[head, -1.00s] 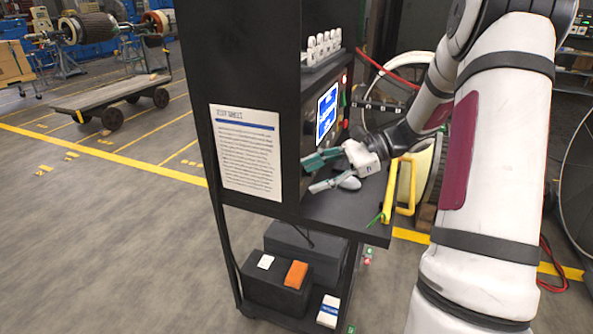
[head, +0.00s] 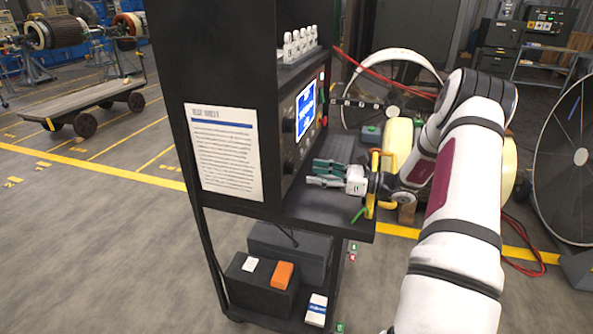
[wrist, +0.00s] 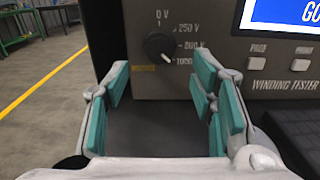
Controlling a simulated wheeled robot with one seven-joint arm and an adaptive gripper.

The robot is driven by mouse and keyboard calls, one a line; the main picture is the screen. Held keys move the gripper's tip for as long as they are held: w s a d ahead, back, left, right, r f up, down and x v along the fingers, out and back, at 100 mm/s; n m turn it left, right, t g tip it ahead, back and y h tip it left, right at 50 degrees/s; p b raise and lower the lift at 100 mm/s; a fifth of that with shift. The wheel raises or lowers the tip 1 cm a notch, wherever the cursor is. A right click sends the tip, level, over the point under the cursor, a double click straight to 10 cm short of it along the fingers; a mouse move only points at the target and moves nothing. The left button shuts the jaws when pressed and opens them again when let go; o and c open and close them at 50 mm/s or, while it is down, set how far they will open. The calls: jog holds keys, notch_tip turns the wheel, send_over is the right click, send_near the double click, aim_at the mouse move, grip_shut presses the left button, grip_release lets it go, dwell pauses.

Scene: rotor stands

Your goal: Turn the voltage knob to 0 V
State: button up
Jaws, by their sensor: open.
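The voltage knob (wrist: 158,45) is a dark round dial on the tester's front panel, seen in the wrist view. Its scale has 0 V at the top, then 250 V, 500 V and a partly cut 1000 mark down the right side. The knob's pale mark points to the lower right, by the 1000 mark. My gripper (wrist: 160,82) is open and empty, its teal-padded fingers spread below and to either side of the knob, apart from it. In the head view my gripper (head: 318,174) is over the cart's shelf, facing the panel.
The winding tester's blue screen (head: 305,108) is on the panel; it also shows at upper right in the wrist view (wrist: 285,12). The black cart shelf (head: 335,218) lies below my gripper. A yellow handle (head: 372,185) stands near my wrist.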

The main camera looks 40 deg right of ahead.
aim_at(294, 169)
jog(key=x, duration=0.6)
jog(key=shift+w+a, duration=0.25)
jog(key=shift+w, duration=0.05)
jog(key=c, duration=1.1)
